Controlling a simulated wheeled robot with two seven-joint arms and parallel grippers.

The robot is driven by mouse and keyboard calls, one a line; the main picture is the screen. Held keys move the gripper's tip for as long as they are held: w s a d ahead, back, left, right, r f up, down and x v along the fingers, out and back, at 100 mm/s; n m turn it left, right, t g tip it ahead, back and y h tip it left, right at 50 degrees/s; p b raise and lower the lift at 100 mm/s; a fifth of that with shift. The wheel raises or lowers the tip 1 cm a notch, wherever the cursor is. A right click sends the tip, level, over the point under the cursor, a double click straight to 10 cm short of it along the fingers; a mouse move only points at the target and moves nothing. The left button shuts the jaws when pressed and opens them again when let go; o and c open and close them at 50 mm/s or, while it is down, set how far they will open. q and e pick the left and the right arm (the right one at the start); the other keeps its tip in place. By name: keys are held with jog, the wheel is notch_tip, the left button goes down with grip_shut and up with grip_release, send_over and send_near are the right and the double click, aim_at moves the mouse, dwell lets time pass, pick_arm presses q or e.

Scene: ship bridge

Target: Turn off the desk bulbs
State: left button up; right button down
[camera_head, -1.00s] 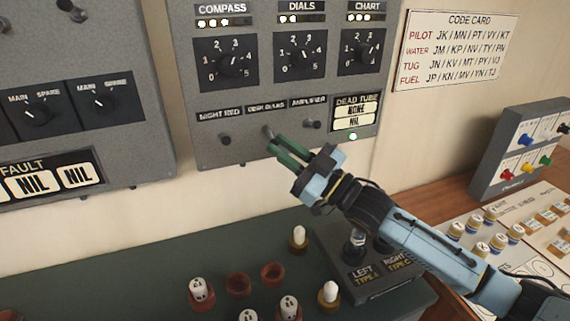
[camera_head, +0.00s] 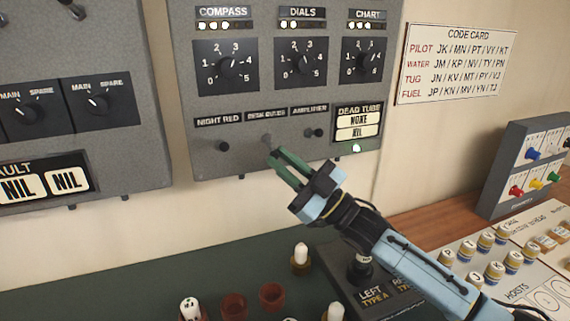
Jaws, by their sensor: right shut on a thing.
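The desk bulbs switch (camera_head: 266,140) is a small grey toggle on the wall panel, under its "DESK BULBS" label (camera_head: 267,115). My right gripper (camera_head: 273,155) reaches up to it from the lower right, with its green fingertips at the toggle. It is shut on the toggle, though the contact itself is partly hidden by the fingers. The night red switch (camera_head: 222,146) is to the left and the amplifier switch (camera_head: 315,132) to the right. My left gripper is not in view.
Above the switches are the compass (camera_head: 225,67), dials (camera_head: 301,64) and chart (camera_head: 362,60) knobs. A dead tube display (camera_head: 358,124) is at the panel's right. Below, the dark green desk (camera_head: 130,275) carries sockets, white-topped bulbs (camera_head: 301,254) and a tester box (camera_head: 345,270).

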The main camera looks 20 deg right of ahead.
jog(key=c, duration=1.4)
grip_release()
jog(key=b+v, duration=0.1)
jog(key=v, duration=0.6)
jog(key=shift+s+d+f, duration=0.15)
